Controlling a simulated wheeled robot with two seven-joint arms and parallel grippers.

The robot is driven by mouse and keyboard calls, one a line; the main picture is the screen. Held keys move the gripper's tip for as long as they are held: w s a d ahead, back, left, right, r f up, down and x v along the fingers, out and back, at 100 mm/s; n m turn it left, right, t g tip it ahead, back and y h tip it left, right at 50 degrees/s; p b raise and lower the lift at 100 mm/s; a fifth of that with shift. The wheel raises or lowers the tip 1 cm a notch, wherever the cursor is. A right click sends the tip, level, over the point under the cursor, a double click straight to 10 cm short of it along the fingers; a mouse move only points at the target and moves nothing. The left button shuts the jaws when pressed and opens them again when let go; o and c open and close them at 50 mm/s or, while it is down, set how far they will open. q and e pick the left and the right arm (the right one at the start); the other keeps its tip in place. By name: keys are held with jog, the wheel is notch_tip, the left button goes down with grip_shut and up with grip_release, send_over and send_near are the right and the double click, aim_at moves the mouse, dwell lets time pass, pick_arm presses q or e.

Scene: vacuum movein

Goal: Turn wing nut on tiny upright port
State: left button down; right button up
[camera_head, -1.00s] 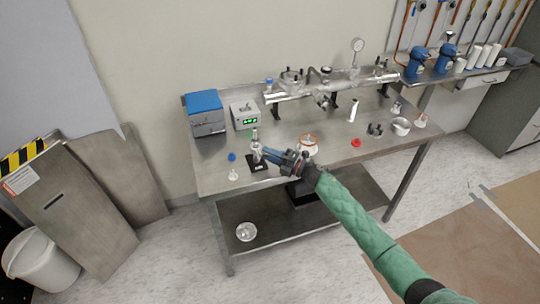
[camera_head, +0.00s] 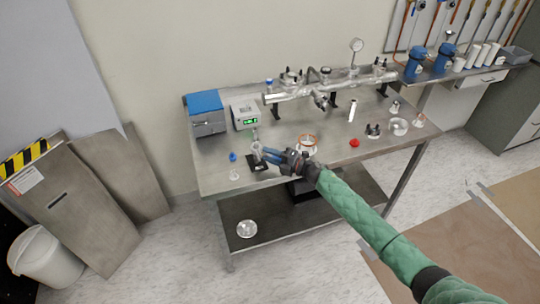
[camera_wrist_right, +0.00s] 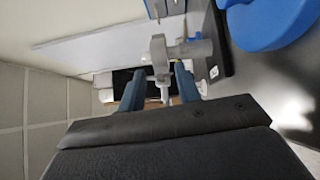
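The tiny upright port (camera_head: 256,148) is a small metal fitting on a black base plate (camera_head: 257,164) near the bench's front left. My right gripper (camera_head: 266,153) reaches in from the right, its blue fingers close beside the port. In the right wrist view, the fingers of the right gripper (camera_wrist_right: 160,80) stand apart around a grey metal part of the port (camera_wrist_right: 159,52). Gaps seem to show beside that part, and a small tab hangs between the fingers. I cannot clearly make out the wing nut. My left gripper is not in view.
A blue-topped box (camera_head: 205,112) and a meter with a green display (camera_head: 245,115) stand behind the port. A small blue item (camera_head: 233,156) lies to its left. A metal manifold (camera_head: 325,88) runs along the back.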

jog(key=o, duration=0.3)
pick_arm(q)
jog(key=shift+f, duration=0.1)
pick_arm(e)
jog(key=shift+d, duration=0.1)
jog(key=shift+s+d+f, duration=0.15)
jog(key=shift+d, duration=0.15)
jog(key=b+v, duration=0.3)
jog(key=v, duration=0.3)
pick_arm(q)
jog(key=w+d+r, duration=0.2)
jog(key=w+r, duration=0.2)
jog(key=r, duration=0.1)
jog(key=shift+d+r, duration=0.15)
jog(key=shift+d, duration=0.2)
pick_arm(e)
jog(key=shift+s+d, duration=0.25)
jog(key=shift+d, duration=0.2)
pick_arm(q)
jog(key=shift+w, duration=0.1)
